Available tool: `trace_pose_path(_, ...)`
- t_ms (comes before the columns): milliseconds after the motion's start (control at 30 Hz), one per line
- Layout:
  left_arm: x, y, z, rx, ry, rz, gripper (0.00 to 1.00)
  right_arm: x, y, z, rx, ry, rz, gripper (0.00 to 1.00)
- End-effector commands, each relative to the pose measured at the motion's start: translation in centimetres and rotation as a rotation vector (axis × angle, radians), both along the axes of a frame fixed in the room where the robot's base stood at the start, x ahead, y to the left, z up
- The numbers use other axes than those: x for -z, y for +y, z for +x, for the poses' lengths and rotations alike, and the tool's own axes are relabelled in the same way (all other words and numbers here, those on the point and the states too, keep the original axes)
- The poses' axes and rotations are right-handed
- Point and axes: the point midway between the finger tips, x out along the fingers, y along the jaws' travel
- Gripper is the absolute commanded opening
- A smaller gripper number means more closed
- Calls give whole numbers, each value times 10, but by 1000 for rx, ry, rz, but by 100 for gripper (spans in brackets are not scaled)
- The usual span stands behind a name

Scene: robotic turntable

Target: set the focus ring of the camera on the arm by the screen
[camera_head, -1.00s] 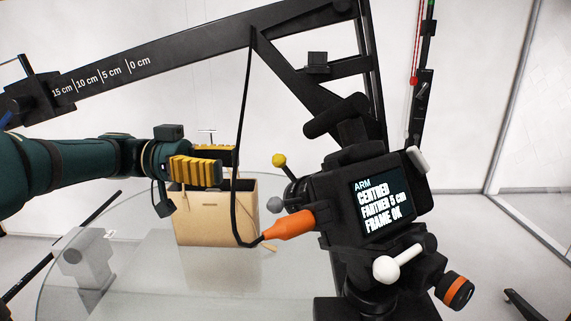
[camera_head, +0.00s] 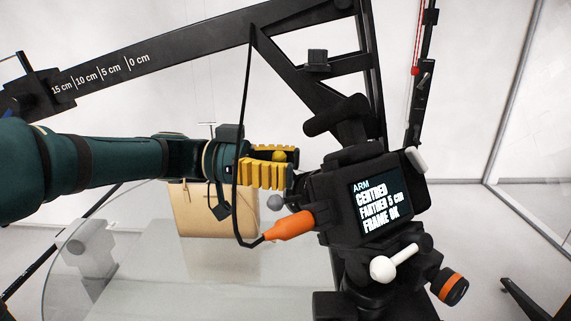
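The camera (camera_head: 340,205) on the arm has a black body and a screen (camera_head: 378,205) reading "ARM, CENTRED, FARTHER 5 cm, FRAME OK". Its lens side, at its left, is partly hidden by my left gripper. My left gripper (camera_head: 270,165), with yellow ribbed fingers, reaches in from the left. The focus ring itself is not clearly visible. My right gripper is out of view.
An orange plug (camera_head: 290,226) on a black cable (camera_head: 240,130) hangs close below my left gripper. A tan bag (camera_head: 210,215) stands on the glass turntable (camera_head: 130,270). The black arm with a cm scale (camera_head: 150,68) crosses above. A white-knobbed lever (camera_head: 384,268) is below the screen.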

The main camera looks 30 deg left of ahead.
Motion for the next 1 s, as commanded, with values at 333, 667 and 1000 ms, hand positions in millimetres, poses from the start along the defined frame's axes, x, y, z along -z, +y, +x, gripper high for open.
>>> trace_pose_path(333,0,0,0,-1,0,0,0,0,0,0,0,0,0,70)
trace_pose_path(667,-2,-1,6,58,82,43,0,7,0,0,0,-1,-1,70)
trace_pose_path(1000,-3,-1,6,59,88,44,31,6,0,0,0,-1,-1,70)
